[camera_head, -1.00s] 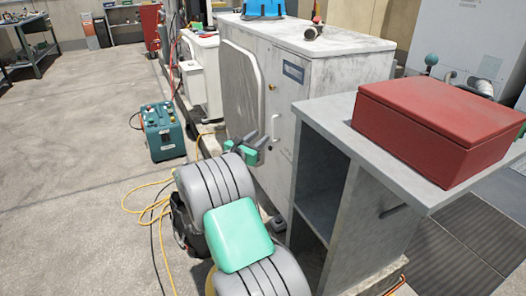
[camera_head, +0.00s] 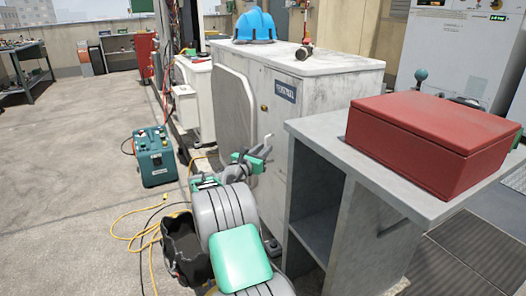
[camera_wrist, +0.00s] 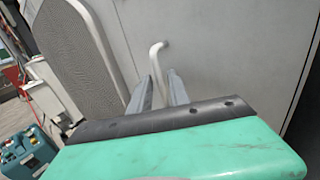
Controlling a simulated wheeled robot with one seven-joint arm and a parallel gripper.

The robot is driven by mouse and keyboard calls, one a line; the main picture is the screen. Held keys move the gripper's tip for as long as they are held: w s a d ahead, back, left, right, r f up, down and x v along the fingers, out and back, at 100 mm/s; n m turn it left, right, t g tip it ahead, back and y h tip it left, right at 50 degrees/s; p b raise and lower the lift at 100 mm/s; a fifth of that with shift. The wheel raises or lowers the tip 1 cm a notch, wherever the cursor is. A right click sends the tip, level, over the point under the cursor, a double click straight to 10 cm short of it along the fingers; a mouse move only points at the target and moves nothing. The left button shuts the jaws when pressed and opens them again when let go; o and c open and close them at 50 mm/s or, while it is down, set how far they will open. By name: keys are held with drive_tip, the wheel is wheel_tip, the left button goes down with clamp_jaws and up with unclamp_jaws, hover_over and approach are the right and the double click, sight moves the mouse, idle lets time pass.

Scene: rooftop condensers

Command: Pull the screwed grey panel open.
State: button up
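The grey panel (camera_head: 284,118) is the front face of the worn condenser cabinet, with a blue label and a small brass fitting. It also fills much of the wrist view (camera_wrist: 225,50) and looks closed. A pale bent handle (camera_wrist: 157,52) stands out from the panel; in the head view my gripper mostly hides it. My gripper (camera_head: 262,152) is at the panel's front, close to the handle. In the wrist view its two grey fingers (camera_wrist: 160,88) are apart, with the handle showing between and beyond them. I cannot tell whether they touch it.
A grey open-shelved stand (camera_head: 325,185) with a red box (camera_head: 430,140) stands close on the right. A blue hard hat (camera_head: 254,25) and a gauge-like tool (camera_head: 304,50) lie on the cabinet. A teal machine (camera_head: 154,157) and yellow cable (camera_head: 135,230) are on the floor left.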

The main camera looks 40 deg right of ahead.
clamp_jaws()
idle(1.1)
